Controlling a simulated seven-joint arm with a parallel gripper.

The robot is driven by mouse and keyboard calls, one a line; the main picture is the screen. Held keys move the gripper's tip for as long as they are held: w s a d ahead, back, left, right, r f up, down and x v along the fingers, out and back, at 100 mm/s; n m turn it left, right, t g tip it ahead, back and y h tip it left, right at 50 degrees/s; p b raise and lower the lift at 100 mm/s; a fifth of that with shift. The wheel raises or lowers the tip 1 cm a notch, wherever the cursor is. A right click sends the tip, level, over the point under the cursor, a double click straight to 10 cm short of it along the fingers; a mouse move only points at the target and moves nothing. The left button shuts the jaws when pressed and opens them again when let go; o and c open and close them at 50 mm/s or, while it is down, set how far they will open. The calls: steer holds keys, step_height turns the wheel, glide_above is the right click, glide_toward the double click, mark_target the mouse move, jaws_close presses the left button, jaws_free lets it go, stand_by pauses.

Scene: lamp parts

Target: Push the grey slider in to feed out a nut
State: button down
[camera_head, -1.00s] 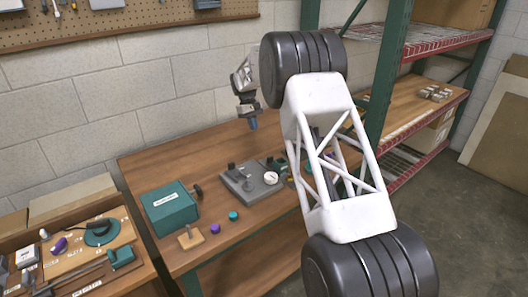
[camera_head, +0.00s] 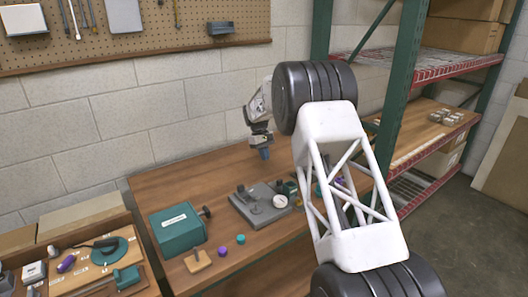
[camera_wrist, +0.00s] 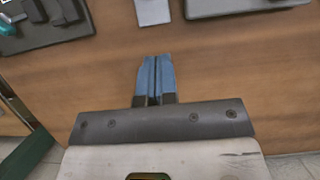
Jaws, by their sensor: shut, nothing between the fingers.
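My gripper (camera_head: 264,153) is shut and empty, with its blue fingertips pointing down above the back of the wooden table, behind the grey fixture. In the wrist view the fingertips (camera_wrist: 154,75) are pressed together over bare wood. A light grey piece (camera_wrist: 153,12) lies beyond the fingertips at the top edge of the wrist view, apart from them; I cannot tell whether it is the slider. A teal box (camera_head: 177,230) with a white label and a dark knob stands at the left of the table. I cannot make out a nut.
The grey fixture (camera_head: 251,213) with a round white dial (camera_head: 280,201) is at mid-table. A wooden block (camera_head: 198,261), a purple piece (camera_head: 222,252) and a teal piece (camera_head: 240,239) lie near the front. A green-post shelf (camera_head: 399,95) stands right. The table's back left is clear.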

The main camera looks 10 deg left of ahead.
mark_target(278, 181)
steer(key=x, duration=0.6)
steer(key=shift+d+f, duration=0.1)
steer(key=shift+f, duration=0.2)
steer(key=shift+s+d+r, duration=0.15)
steer(key=shift+s+d, duration=0.55)
steer(key=shift+s, duration=0.05)
steer(key=shift+s+d, duration=0.7)
steer(key=shift+s+d, duration=1)
steer(key=shift+s, duration=0.05)
